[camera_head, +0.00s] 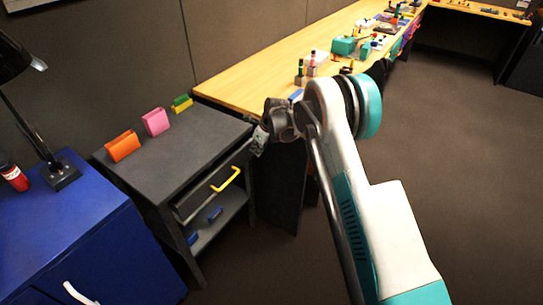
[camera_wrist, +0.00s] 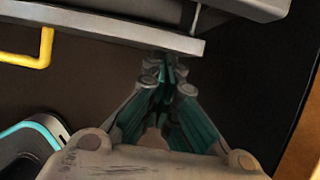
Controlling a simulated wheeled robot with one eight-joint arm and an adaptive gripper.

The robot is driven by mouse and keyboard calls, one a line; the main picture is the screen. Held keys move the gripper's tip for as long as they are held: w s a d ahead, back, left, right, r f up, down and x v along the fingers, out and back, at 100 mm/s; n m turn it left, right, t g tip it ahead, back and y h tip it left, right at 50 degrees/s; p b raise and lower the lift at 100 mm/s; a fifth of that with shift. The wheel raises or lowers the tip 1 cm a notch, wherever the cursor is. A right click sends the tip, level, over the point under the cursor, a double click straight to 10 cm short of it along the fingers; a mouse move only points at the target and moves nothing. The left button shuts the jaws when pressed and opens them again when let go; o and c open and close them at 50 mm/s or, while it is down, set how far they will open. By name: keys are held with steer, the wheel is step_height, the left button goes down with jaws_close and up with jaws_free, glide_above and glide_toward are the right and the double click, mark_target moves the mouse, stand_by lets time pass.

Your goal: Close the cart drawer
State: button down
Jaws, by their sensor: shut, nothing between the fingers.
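The dark grey cart (camera_head: 172,162) stands between the blue cabinet and the wooden desk. Its drawer (camera_head: 205,198), with a yellow handle (camera_head: 226,180), looks partly pulled out below the cart top. In the wrist view the drawer front (camera_wrist: 105,35) runs across the upper left, with the handle (camera_wrist: 42,50) at the far left. My gripper (camera_head: 259,141) is near the right end of the drawer front. In the wrist view its fingertips (camera_wrist: 166,62) are together and empty, just below the drawer's edge; I cannot tell whether they touch it.
Orange (camera_head: 123,146), pink (camera_head: 155,121) and green-yellow (camera_head: 182,103) items stand on the cart top. A blue cabinet (camera_head: 105,262) with a lamp is at the left. A wooden desk (camera_head: 240,88) with several small objects extends behind. Open floor (camera_head: 460,160) lies to the right.

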mark_target(249, 141)
steer(key=shift+w+a, duration=0.75)
steer(key=shift+a, duration=0.15)
steer(key=shift+w+a, duration=0.7)
steer(key=shift+a, duration=0.2)
steer(key=shift+r, duration=0.1)
